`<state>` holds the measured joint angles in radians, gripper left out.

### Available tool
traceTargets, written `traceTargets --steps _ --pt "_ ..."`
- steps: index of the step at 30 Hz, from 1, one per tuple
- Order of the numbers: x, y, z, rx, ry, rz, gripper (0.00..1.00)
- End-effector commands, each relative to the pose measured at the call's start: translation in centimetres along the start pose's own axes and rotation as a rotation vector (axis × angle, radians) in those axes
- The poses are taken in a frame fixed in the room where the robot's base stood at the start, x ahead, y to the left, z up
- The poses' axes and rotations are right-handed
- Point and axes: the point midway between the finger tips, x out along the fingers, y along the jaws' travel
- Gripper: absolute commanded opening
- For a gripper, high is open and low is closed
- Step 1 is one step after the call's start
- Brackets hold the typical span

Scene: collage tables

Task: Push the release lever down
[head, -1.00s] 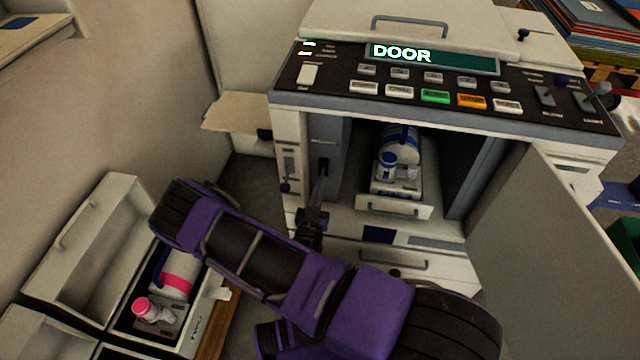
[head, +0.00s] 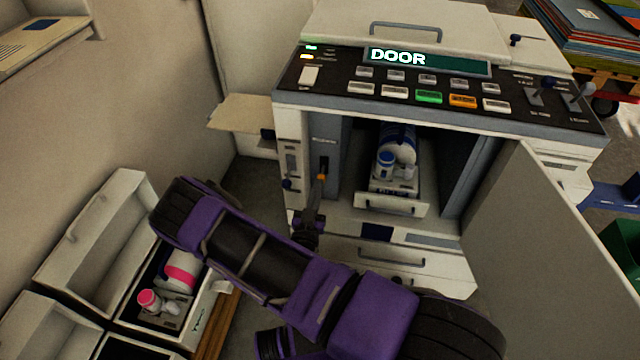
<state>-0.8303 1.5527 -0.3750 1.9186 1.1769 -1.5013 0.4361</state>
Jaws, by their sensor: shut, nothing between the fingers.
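The release lever (head: 323,164) appears as a small dark piece at a slot in the grey inner left panel of the machine, inside its open door. My gripper (head: 320,184) is shut, with its narrow tip at the panel just below the dark piece. The fingers partly cover the lower slot area.
The copier-like machine (head: 440,116) shows DOOR on its display (head: 428,60). Its open door (head: 535,220) stands at the right. A blue-and-white drum unit (head: 397,150) sits in the bay. An open drawer with a pink-banded bottle (head: 183,271) is at lower left.

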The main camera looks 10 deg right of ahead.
Motion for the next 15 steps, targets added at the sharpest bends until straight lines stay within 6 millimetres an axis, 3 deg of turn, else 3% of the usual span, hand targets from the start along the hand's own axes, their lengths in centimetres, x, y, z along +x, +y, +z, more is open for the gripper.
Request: traceTargets --steps 6,15 --pt "-4.1 0.0 2.3 0.000 0.001 0.000 0.00" --pt "-6.3 0.0 3.4 0.002 0.003 0.001 0.00"
